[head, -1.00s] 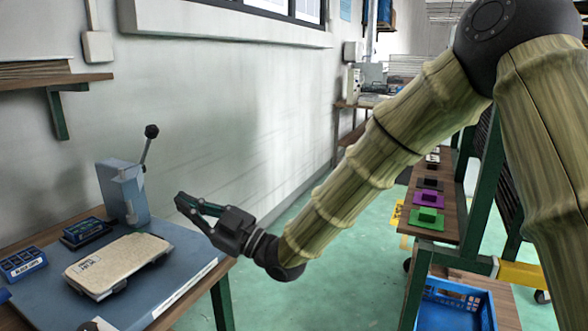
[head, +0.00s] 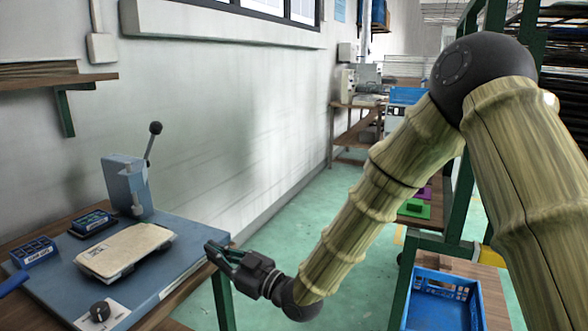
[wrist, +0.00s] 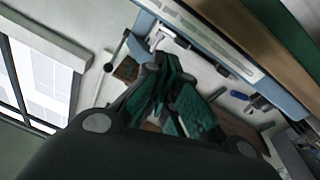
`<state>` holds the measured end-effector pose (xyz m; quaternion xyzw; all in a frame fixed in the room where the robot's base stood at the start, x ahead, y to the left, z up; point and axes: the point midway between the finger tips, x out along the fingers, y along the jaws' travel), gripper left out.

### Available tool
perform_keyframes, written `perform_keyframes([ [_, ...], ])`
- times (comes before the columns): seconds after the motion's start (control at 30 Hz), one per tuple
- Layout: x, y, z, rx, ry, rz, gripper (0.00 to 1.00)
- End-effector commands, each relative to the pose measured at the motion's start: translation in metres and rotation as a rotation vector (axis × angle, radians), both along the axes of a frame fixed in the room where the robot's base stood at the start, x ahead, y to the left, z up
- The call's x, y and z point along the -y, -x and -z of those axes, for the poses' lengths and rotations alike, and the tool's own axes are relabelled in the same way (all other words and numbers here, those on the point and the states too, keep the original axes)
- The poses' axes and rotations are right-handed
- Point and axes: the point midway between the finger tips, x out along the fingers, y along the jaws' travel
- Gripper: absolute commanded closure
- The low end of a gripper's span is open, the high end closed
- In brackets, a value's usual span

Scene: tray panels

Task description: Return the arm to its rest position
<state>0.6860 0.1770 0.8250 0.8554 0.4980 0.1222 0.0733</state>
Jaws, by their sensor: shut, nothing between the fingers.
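My gripper (head: 222,254) is in the lower middle of the head view, at the right front edge of the blue-topped table, pointing left. Its dark fingers with green pads are together and hold nothing. In the wrist view my gripper (wrist: 165,85) shows its green-padded fingers in the middle, with wall and window behind. My bamboo-textured arm comes down from the upper right of the head view, bent at a dark elbow joint.
The blue table plate (head: 185,250) carries a beige pad (head: 125,248), a lever press (head: 126,187) and small blue-labelled blocks. On the right, a rack holds a blue crate (head: 440,300) and a green piece (head: 414,208). Green floor is free between table and rack.

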Motion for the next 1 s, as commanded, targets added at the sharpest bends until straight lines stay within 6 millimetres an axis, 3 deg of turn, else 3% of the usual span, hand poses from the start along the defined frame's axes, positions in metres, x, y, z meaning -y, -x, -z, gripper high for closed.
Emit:
perform_keyframes([
  [0.27, 0.064, 0.006, 0.138, -0.333, 0.127, 0.159, 1.00],
  [0.47, 0.120, 0.035, 0.236, -0.587, 0.225, 0.285, 1.00],
  [0.6, 0.161, 0.067, 0.298, -0.761, 0.293, 0.375, 1.00],
  [0.77, 0.211, 0.115, 0.360, -0.958, 0.370, 0.484, 1.00],
  [1.0, 0.286, 0.205, 0.433, -1.247, 0.490, 0.660, 1.00],
])
